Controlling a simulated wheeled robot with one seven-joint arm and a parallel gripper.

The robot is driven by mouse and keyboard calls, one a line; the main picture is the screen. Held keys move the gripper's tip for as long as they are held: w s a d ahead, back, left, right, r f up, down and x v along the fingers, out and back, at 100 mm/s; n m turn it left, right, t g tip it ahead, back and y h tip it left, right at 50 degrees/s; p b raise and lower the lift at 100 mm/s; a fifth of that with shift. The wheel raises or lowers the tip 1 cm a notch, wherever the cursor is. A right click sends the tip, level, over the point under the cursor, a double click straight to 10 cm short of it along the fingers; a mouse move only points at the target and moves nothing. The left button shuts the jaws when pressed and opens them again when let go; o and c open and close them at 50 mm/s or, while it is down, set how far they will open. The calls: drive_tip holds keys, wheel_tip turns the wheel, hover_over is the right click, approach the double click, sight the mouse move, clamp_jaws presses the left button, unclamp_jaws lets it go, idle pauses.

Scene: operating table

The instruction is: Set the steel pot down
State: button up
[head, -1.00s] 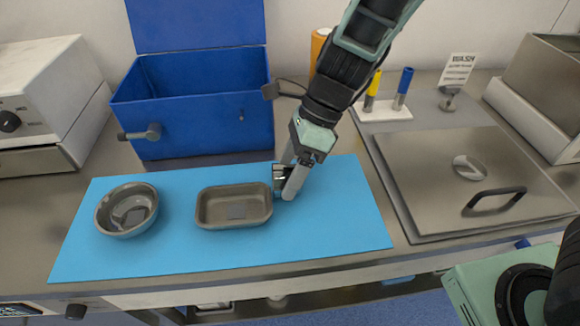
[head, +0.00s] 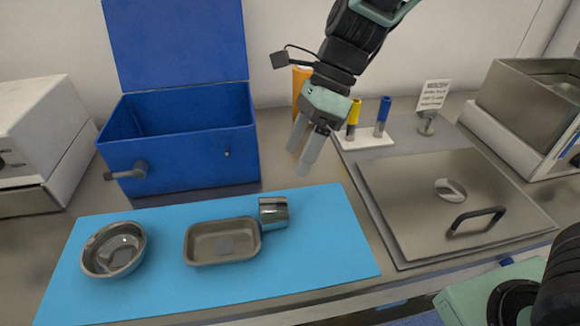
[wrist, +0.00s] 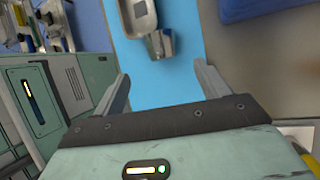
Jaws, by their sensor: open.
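The steel pot (head: 273,213) is a small shiny cup standing on the blue mat (head: 325,240), close against the right end of the rectangular steel tray (head: 222,242). It also shows in the wrist view (wrist: 161,45), beside the tray (wrist: 138,17). My gripper (head: 301,160) is open and empty, above and to the right of the pot, clear of it. In the wrist view its two fingers (wrist: 162,88) are spread wide with only mat between them.
A round steel bowl (head: 114,249) sits at the mat's left. A blue open box (head: 180,150) stands behind the mat. A lidded steel basin (head: 455,200) and a holder with yellow and blue tubes (head: 366,138) are to the right. The mat's right part is clear.

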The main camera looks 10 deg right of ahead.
drive_tip(key=s+d+n+t+h, duration=0.1)
drive_tip(key=s+n+h, duration=0.1)
drive_tip(key=s+n, duration=0.6)
drive_tip(key=s+d+f+n+t+h, duration=0.1)
drive_tip(key=s+n, duration=0.6)
drive_tip(key=n, duration=0.9)
drive_tip(key=shift+s+d+n+h, duration=0.25)
drive_tip(key=shift+s+n+h, duration=0.1)
drive_tip(key=shift+h, duration=0.45)
drive_tip(key=shift+o, duration=0.6)
drive_tip(key=shift+s+d+f+n+t, duration=0.15)
drive_tip(key=shift+s+n+t, duration=0.1)
drive_tip(key=shift+n, duration=0.4)
drive_tip(key=shift+s+d+f+n+t, duration=0.1)
drive_tip(key=shift+s+n+t, duration=0.1)
drive_tip(key=shift+n, duration=0.4)
drive_tip(key=shift+a+r, duration=0.1)
